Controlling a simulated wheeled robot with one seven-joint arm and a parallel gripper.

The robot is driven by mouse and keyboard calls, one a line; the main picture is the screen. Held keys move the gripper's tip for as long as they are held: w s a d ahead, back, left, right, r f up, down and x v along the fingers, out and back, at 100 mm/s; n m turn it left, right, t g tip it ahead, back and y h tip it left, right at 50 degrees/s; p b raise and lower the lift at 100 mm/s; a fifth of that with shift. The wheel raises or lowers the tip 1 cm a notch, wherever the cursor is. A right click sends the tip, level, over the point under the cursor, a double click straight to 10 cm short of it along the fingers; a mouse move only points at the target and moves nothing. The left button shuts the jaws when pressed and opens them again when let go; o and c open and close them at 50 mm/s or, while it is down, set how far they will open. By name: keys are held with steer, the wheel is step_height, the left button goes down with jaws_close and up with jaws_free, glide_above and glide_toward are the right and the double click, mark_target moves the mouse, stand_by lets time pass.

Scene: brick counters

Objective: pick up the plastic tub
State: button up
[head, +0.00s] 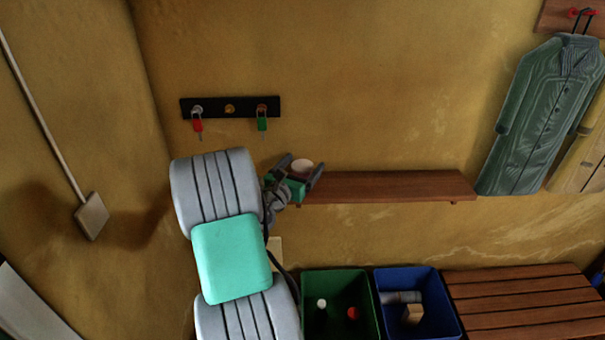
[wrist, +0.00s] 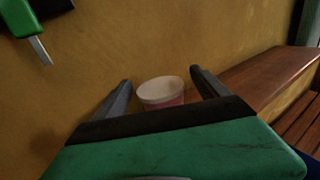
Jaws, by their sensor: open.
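The plastic tub (wrist: 162,93) is a small round tub with a pale top and a pinkish side. In the wrist view it sits between my two open fingers, its lower part hidden by my gripper's green body. In the head view the tub (head: 302,167) shows at the left end of the wooden shelf, partly hidden by my gripper. My gripper (head: 299,172) is open, with a finger on either side of the tub in the picture. It also shows in the wrist view (wrist: 160,84). I cannot tell whether the fingers touch the tub.
The wooden shelf (head: 390,186) runs right along the wall and is bare there. A key rack (head: 230,107) hangs above left. Below are a green bin (head: 337,318), a blue bin (head: 440,326) and a slatted bench (head: 525,300). A green coat (head: 545,115) hangs at right.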

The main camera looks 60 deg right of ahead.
steer(key=c, duration=1.4)
